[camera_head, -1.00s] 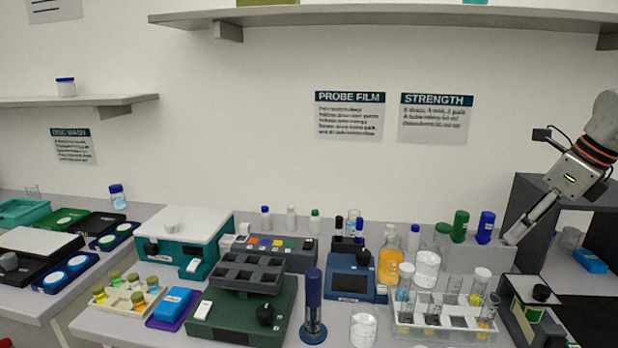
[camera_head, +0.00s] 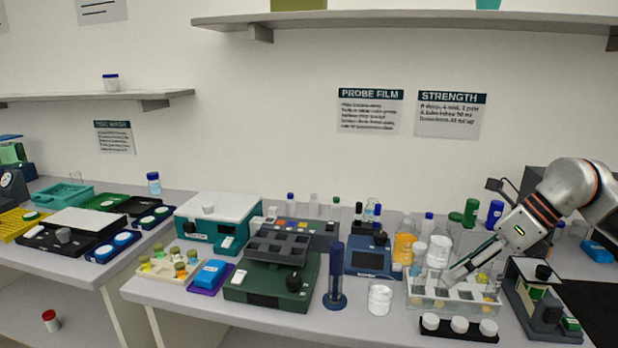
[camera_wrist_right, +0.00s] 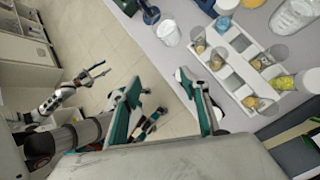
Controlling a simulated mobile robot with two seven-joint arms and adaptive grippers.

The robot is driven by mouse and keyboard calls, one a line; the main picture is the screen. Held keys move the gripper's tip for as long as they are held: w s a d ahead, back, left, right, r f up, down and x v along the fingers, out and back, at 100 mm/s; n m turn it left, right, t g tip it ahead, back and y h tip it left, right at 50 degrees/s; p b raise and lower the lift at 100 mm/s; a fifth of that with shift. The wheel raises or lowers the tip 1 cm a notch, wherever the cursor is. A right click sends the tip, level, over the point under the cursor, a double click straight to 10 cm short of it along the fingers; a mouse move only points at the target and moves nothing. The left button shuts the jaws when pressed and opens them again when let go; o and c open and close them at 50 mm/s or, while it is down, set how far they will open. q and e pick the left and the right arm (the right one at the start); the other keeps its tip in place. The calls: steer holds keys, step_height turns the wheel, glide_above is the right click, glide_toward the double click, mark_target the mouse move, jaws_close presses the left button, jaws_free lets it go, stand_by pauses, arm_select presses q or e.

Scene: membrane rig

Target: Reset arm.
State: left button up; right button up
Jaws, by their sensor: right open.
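My right gripper (camera_head: 450,282) reaches in from the right in the head view, pointing down and left over the clear tube rack (camera_head: 418,299). In the right wrist view its two fingers (camera_wrist_right: 158,98) are spread apart with nothing between them. The rack also shows in that view (camera_wrist_right: 236,88), beyond the right finger. I cannot tell whether the fingertips touch the rack or its tubes. My left gripper is out of the head view. A small arm with a gripper (camera_wrist_right: 96,74), seemingly my left, shows over the floor in the wrist view; its jaws are too small to judge.
A black holder with white caps (camera_head: 459,335) sits in front of the rack. A beaker (camera_head: 380,298) and blue cylinder (camera_head: 336,280) stand to its left. Bottles crowd behind. Open floor (camera_wrist_right: 125,45) lies beyond the bench edge.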

steer(key=s+a+f+m+t+y, duration=0.25)
steer(key=a+m+y, duration=0.3)
steer(key=a, duration=0.65)
steer(key=s+a+f+m+t+y, duration=0.15)
steer(key=a+f+m+y, duration=0.35)
steer(key=a, duration=0.6)
steer(key=s+d+f+m+t+h, duration=0.1)
steer(key=d+f+m+t+h, duration=0.3)
steer(key=f+m, duration=0.5)
steer(key=s+d+f+m+t+h, duration=0.15)
steer(key=f+m+t+h, duration=0.45)
steer(key=m, duration=0.6)
steer(key=s+d+f+m+g+h, duration=0.1)
steer(key=s+f+m+g+h, duration=0.1)
steer(key=s+f, duration=0.4)
steer(key=s+d+f+m+g+h, duration=0.1)
steer(key=s+f+m+g, duration=0.3)
steer(key=f, duration=0.8)
steer(key=s+m+h, duration=0.1)
steer(key=s+m, duration=0.1)
steer(key=s, duration=0.1)
steer(key=shift+s+d+f, duration=0.2)
steer(key=shift+d+f, duration=0.05)
steer(key=shift+d, duration=0.15)
steer(key=shift+h, duration=0.25)
